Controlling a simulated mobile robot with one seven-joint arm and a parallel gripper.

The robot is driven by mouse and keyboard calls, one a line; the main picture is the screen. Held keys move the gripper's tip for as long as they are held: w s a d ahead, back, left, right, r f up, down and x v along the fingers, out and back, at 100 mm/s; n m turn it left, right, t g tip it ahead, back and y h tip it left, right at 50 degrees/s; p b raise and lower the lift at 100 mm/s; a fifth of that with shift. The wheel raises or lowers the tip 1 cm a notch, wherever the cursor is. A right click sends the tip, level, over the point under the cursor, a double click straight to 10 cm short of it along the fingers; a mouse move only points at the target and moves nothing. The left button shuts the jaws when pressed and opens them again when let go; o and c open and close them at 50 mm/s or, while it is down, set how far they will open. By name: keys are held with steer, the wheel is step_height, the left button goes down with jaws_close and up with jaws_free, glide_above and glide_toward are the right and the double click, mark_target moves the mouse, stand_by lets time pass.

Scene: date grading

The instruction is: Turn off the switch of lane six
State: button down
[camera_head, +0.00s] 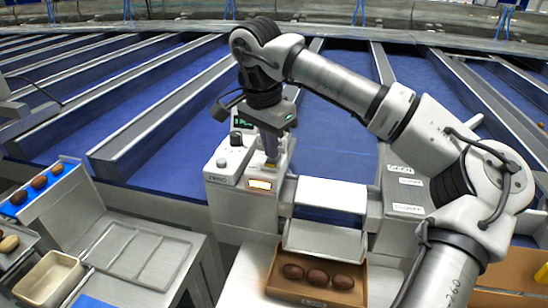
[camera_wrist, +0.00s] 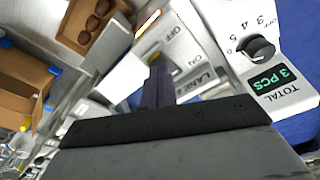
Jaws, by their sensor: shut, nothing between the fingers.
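The lane switch box (camera_head: 240,205) stands at the front edge of the blue lanes. In the wrist view its pale panel (camera_wrist: 205,50) carries the printed words OFF, ON and LANE, with the lane number hard to read. A small orange-framed lit window (camera_head: 260,184) is on its front; it also shows in the wrist view (camera_wrist: 148,27). My gripper (camera_head: 270,163) points down at the top of this box, fingers shut and empty. In the wrist view the fingertips (camera_wrist: 157,62) are beside the ON and OFF lettering. The switch lever itself is hidden or too small to make out.
A black dial (camera_wrist: 258,49) with numbers and a green display (camera_wrist: 271,80) reading 3 PCS adjoin the panel. A cardboard box (camera_head: 318,299) with three dates stands in front, below a metal chute (camera_head: 325,240). A beige bin (camera_head: 48,280) is at the left.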

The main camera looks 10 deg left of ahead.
mark_target(271, 162)
steer(key=shift+f+b, duration=0.4)
steer(key=shift+f, duration=0.3)
steer(key=shift+r, duration=0.15)
steer(key=shift+r+p, duration=3)
steer(key=shift+r, duration=0.45)
